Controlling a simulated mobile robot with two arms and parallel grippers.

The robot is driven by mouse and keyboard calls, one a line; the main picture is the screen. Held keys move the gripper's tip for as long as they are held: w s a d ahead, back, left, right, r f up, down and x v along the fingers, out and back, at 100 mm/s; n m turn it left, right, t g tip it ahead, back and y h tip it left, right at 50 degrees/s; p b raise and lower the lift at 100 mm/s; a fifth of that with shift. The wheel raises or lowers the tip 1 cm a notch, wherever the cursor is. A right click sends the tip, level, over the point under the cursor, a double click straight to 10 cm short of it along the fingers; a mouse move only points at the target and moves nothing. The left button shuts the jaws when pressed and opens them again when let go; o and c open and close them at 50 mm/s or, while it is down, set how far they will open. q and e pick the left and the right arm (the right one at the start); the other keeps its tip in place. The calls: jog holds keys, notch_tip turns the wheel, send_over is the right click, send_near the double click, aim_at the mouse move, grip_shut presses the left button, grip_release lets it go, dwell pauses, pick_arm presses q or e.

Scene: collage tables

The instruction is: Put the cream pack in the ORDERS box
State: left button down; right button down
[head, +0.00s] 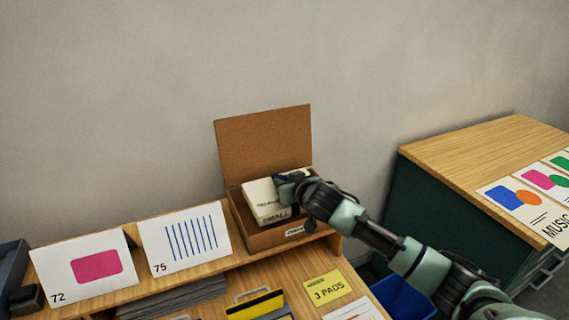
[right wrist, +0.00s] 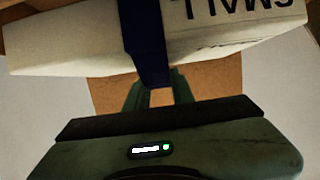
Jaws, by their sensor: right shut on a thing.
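The cream pack (head: 262,198) has dark lettering, partly readable as "SMALL". It is tilted inside the mouth of the open brown cardboard box (head: 262,239), its upper part above the rim. The box's front label is partly hidden and too small to read fully. My right gripper (head: 287,188) is shut on the pack at its right side. In the right wrist view the pack (right wrist: 70,45) fills the top, with a dark blue strip across its middle, close to my gripper's fingers (right wrist: 158,92). Whether the pack touches the box floor is hidden. My left gripper is not in view.
The box lid (head: 264,142) stands open at the back. The box is on a wooden shelf beside cards marked 75 (head: 187,243) and 72 (head: 85,275). A yellow "3 PADS" note (head: 327,289) lies below. A green cabinet (head: 430,205) stands right.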

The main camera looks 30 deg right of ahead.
jog(key=shift+f, duration=2.65)
jog(key=c, duration=1.6)
grip_release()
jog(key=shift+f, duration=0.3)
jog(key=o, duration=0.4)
jog(key=shift+s, duration=0.1)
jog(key=shift+r, duration=0.1)
jog(key=shift+r, duration=0.1)
